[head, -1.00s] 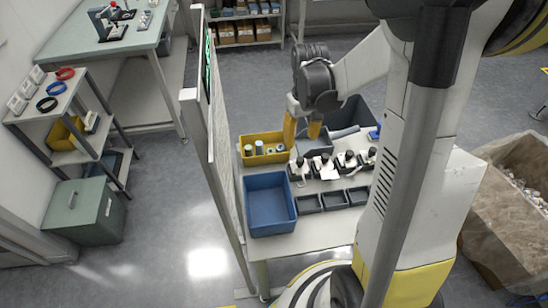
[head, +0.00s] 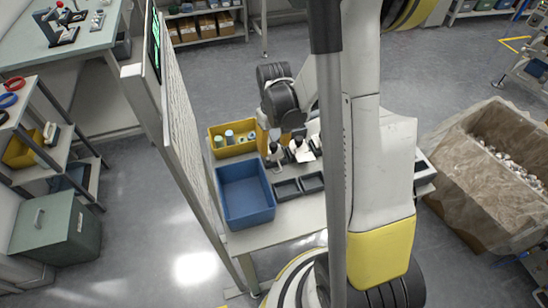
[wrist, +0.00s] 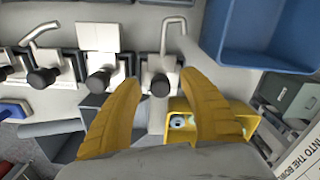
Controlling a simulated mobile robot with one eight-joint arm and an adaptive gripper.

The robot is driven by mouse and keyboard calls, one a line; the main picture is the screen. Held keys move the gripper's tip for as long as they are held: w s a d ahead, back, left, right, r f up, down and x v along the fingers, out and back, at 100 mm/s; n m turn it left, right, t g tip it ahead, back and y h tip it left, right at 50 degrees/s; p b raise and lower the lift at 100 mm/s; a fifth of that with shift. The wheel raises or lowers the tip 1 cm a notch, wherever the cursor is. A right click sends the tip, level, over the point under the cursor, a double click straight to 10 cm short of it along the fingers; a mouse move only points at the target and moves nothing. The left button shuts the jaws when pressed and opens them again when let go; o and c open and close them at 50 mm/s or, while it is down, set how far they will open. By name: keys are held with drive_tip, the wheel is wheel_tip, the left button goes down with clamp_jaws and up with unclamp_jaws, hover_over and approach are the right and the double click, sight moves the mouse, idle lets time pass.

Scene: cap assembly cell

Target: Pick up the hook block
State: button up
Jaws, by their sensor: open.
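The hook block (wrist: 160,66) is a pale block with a black knob and a thin bent metal rod shaped like a hook. It is the block nearest the blue bin in the wrist view, and it also shows in the head view (head: 276,158). My gripper (wrist: 160,80) is open, with one yellow finger to each side of the block's knob in the picture. I cannot tell whether the fingertips are level with it or above it. Nothing is held. In the head view my arm hides most of the gripper.
A block with a white plate (wrist: 97,42) and one with a bent rod (wrist: 45,62) stand in the same row. The blue bin (head: 246,196) and yellow bin (head: 232,149) are close by. Small dark trays (head: 287,190) lie in front. A tall panel (head: 186,130) borders the table.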

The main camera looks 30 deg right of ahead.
clamp_jaws()
wheel_tip(320, 180, up, 10)
drive_tip(key=p, duration=0.4)
drive_tip(key=shift+r, duration=0.1)
